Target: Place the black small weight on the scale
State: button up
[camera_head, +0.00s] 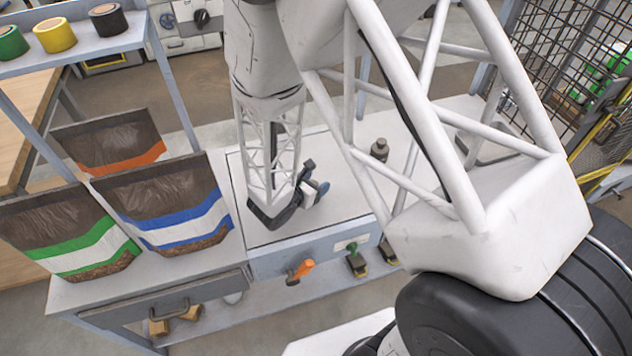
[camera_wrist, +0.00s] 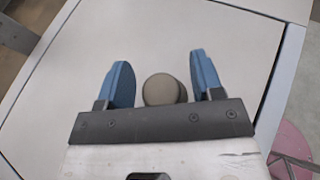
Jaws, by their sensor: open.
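My gripper (camera_head: 316,186) is low over the pale plate of the scale (camera_head: 343,196), with its fingers apart. In the wrist view my gripper (camera_wrist: 160,62) shows two blue fingers with a round, dull grey-brown piece (camera_wrist: 164,89) between them, probably the small weight seen from above. Narrow gaps show on both sides of it. It appears to be at the plate, but I cannot tell whether it rests there. My gripper hides this piece in the head view.
Three open bags stand at the left: orange-striped (camera_head: 112,146), blue-striped (camera_head: 170,205) and green-striped (camera_head: 72,235). An orange knob (camera_head: 300,270) juts from the front panel. Tape rolls (camera_head: 55,35) sit on the upper shelf. The plate around my gripper is mostly clear.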

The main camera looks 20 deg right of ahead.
jog(key=v, duration=1.1)
dwell(0.3)
jog(key=shift+a+r, duration=0.1)
jog(key=shift+a, duration=0.05)
jog(key=shift+r, duration=0.1)
dwell(0.4)
jog(key=s+d+r+m+g+y, duration=0.1)
jog(key=s+d+r+m+g, duration=0.25)
jog(key=r+m, duration=0.35)
jog(key=s+d+r+m+g+y, duration=0.2)
jog(key=s+d+r+m+g, duration=0.15)
jog(key=r+m, duration=0.35)
jog(key=s+r+m+t+y, duration=0.1)
jog(key=s+r+m+y, duration=0.3)
jog(key=r, duration=0.4)
jog(key=s+r+m+t+y, duration=0.1)
jog(key=s+r+m+y, duration=0.3)
jog(key=r, duration=0.5)
jog(key=shift+s+d+m+y, duration=0.3)
jog(key=shift+s+m, duration=0.75)
jog(key=shift+m, duration=0.25)
dwell(1.5)
